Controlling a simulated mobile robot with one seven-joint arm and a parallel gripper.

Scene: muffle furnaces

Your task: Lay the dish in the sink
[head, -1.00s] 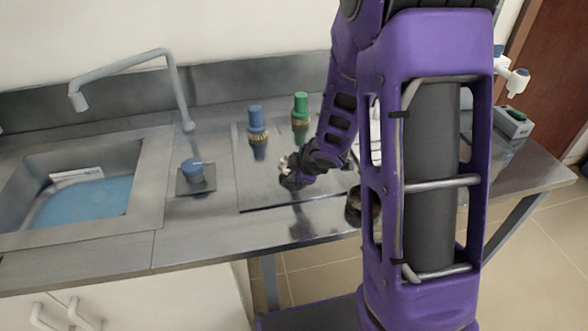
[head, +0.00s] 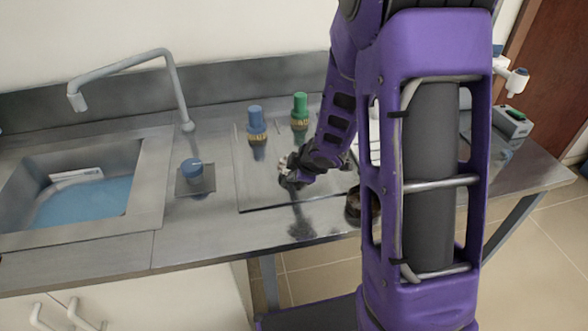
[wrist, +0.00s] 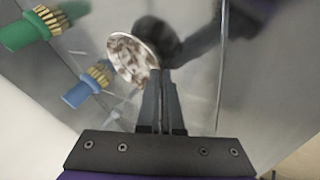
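The dish (wrist: 124,48) is a small round one, whitish with brown speckles, seen tilted at my fingertips in the wrist view. My gripper (wrist: 159,75) has its two fingers close together on the dish's near rim. In the head view my gripper (head: 285,174) is above the steel counter, and only a small pale bit of the dish shows beside it. The sink (head: 152,185) is a steel basin at the left with a blue bottom, well left of my gripper.
A grey tap (head: 178,90) arches over the sink's back. A dark round container (head: 353,203) sits right of my gripper.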

